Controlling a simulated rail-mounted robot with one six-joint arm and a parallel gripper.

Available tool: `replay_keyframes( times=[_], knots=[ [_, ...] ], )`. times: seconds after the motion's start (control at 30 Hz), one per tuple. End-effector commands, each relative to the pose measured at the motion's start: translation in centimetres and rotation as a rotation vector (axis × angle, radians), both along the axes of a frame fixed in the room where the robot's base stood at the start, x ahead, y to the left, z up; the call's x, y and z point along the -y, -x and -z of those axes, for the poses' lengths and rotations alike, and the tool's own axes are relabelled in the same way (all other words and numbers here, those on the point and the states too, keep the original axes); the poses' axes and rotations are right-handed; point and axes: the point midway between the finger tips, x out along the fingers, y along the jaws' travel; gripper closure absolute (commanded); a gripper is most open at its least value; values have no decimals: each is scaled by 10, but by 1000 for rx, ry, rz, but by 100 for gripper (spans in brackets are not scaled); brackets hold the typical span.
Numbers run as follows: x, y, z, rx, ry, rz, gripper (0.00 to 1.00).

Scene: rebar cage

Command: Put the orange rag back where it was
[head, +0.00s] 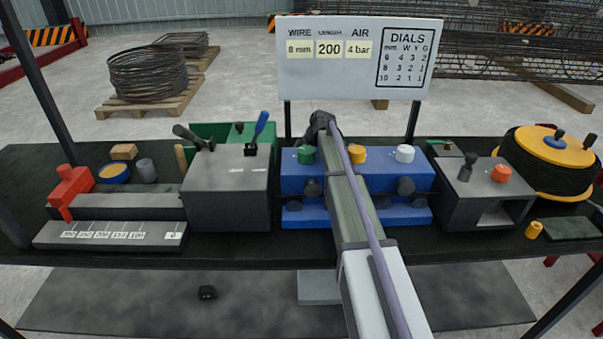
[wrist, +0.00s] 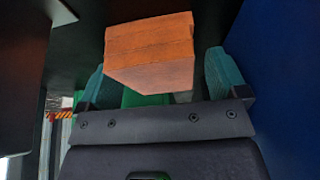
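An orange, block-shaped thing (wrist: 150,52) lies between and beyond the fingers of my gripper (wrist: 157,75) in the wrist view. It may be the orange rag folded up; its shape does not settle this. My two teal fingers stand wide apart, one on each side of it, with a narrow gap showing on the right. No other orange rag shows in the head view.
A blue box with knobs (head: 389,182) stands at centre, a grey box with levers (head: 227,190) to its left, a green bin (head: 210,130) behind that. A brown block (head: 124,152) lies at left. A sign board (head: 345,75) rises behind the table.

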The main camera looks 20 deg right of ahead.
Motion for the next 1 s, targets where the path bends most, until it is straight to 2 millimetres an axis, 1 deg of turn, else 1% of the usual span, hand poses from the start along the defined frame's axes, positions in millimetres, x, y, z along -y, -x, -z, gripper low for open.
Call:
replay_keyframes(
  times=[0.03, 0.07, 0.5, 0.57, 0.6, 0.83, 0.93, 1.0],
  knots=[
    [0, 0, -1, 0, 0, 0, 12],
    [0, 0, -1, 0, 0, 0, 15],
    [0, 0, -1, 0, 0, 0, 57],
    [0, 0, -1, 0, 0, 0, 62],
    [0, 0, -1, 0, 0, 0, 66],
    [0, 0, -3, 0, 0, 0, 66],
    [0, 0, -10, 0, 0, 0, 66],
    [0, 0, -17, 0, 0, 0, 66]
  ],
)
